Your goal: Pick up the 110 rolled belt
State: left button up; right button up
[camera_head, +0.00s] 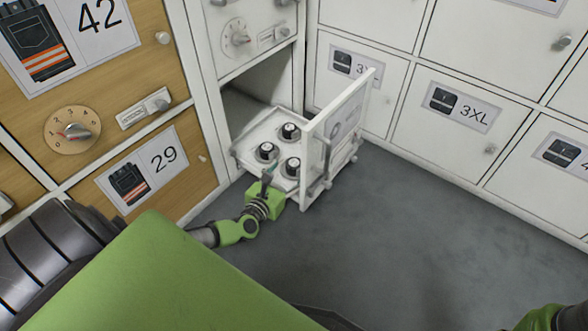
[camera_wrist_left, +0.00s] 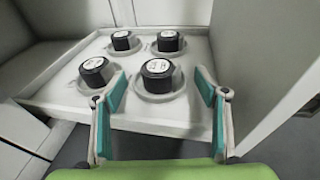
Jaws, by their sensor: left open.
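An open white drawer (camera_head: 250,170) holds several black rolled belts with white labels on top, each in a round holder. In the head view, three belts show: left (camera_head: 266,152), back (camera_head: 290,131) and front (camera_head: 291,167). In the left wrist view, the near belt (camera_wrist_left: 157,75) is roughly between the fingers, with others at near left (camera_wrist_left: 95,71), back left (camera_wrist_left: 122,40) and back right (camera_wrist_left: 167,41). The labels are too small to read, so I cannot tell which is 110. My left gripper (camera_head: 267,180) is open and empty at the drawer's near edge; its fingers also show in the wrist view (camera_wrist_left: 161,78).
The drawer's tall white front panel (camera_head: 342,112) stands at the right of the belts. A wooden cabinet (camera_head: 185,188) is on the left, and white lockers (camera_head: 420,140) stand behind. The grey floor (camera_head: 400,240) is clear on the right.

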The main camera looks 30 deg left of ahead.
aim_at(294, 162)
pick_arm(q)
jog(key=b+x, duration=0.3)
jog(key=x, duration=0.1)
jog(key=shift+w+a+f, duration=0.1)
jog(key=shift+a+f, duration=0.05)
jog(key=shift+w, duration=0.45)
jog(key=shift+a, duration=0.1)
jog(key=c, duration=1.3)
